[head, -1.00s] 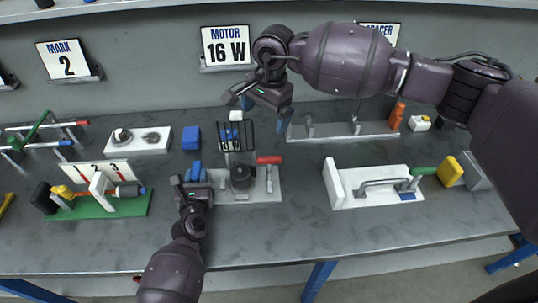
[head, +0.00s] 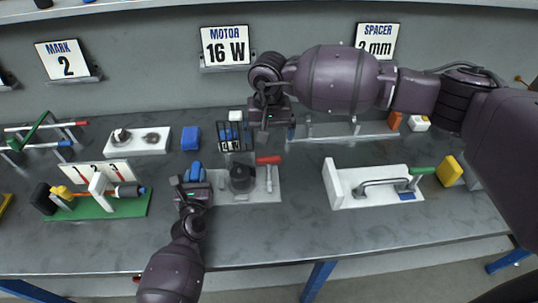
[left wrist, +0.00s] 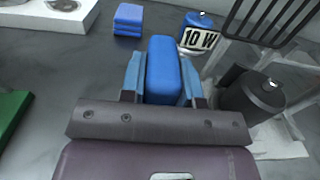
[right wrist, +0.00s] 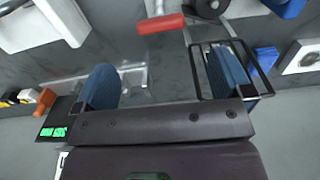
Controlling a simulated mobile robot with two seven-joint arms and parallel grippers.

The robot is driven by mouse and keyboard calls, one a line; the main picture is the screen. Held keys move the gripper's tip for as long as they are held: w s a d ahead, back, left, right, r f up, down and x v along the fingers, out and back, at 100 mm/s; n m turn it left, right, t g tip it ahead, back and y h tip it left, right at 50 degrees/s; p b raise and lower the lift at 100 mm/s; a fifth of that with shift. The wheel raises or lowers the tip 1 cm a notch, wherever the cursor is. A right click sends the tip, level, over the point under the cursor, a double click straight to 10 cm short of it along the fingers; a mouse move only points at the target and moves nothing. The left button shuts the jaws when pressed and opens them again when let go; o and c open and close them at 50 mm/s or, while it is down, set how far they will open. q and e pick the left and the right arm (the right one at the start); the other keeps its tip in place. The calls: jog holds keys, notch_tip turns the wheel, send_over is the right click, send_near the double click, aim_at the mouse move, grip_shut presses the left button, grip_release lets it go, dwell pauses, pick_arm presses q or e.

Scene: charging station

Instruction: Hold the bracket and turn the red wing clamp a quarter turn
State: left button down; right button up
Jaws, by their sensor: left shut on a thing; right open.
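The red-handled clamp (head: 268,160) stands on the right part of a pale plate (head: 225,197) in mid-table. Its red handle (right wrist: 160,24) points sideways. A dark round body (head: 241,178) sits left of it, with a black slatted frame (head: 225,132) behind. My left gripper (head: 192,184) is shut on a blue block (left wrist: 164,70) at the plate's left side; I cannot tell how the block joins the bracket. My right gripper (head: 270,122) is open behind the clamp. In the right wrist view, one finger overlaps the wire frame (right wrist: 203,75); contact is unclear.
A blue-capped 10 W motor (left wrist: 198,35) stands behind the held block. Blue blocks (head: 190,138) lie at the back left. The table front is bare.

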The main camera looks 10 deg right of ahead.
aim_at(269, 157)
notch_tip(269, 157, down, 9)
jog(key=shift+r, duration=0.2)
dwell(0.3)
jog(key=c, duration=0.9)
jog(key=shift+c, duration=0.2)
